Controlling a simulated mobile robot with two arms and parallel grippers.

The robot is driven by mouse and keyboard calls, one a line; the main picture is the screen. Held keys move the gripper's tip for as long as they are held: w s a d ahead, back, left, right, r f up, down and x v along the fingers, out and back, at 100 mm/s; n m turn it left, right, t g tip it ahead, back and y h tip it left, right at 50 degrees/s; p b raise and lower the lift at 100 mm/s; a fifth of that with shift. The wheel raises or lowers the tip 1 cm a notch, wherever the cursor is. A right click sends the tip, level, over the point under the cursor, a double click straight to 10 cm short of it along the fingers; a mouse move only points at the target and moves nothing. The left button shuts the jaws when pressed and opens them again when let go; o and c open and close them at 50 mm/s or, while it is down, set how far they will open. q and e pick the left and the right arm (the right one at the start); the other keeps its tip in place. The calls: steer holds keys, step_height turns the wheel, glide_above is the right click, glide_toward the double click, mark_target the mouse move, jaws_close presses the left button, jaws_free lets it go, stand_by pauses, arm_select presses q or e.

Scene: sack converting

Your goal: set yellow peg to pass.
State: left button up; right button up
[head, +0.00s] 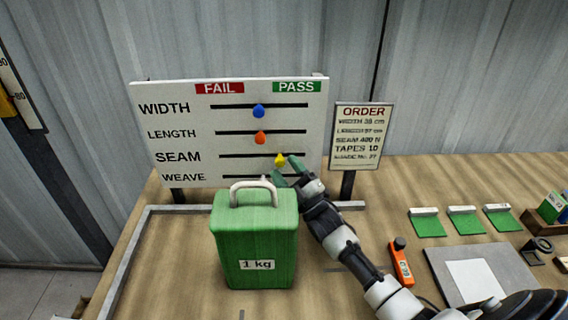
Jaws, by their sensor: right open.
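The white board (142,101) stands upright on the table, with a red FAIL label (219,88) at left and a green PASS label (297,87) at right. The yellow peg (280,159) sits in the SEAM slot, right of the slot's middle and short of its right end. My right gripper (284,170) is open, its green-tipped fingers close to the yellow peg at its lower right. I cannot tell whether they touch it. My left gripper is not in view.
A blue peg (259,111) and an orange peg (261,137) sit in the slots above. A green 1 kg weight (255,238) stands before the board, hiding part of the WEAVE row. An order sign (358,140) stands right of the board.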

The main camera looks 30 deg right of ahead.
steer(key=shift+w+a+r, duration=0.15)
steer(key=shift+w+r, duration=0.05)
steer(key=shift+w, duration=0.25)
jaws_close()
steer(key=shift+s+d, duration=0.3)
steer(key=shift+d, duration=0.35)
steer(key=shift+s+d, duration=0.35)
steer(key=shift+d, duration=0.35)
steer(key=shift+s+d, duration=0.3)
steer(key=shift+d, duration=0.35)
jaws_free()
steer(key=shift+s, duration=0.1)
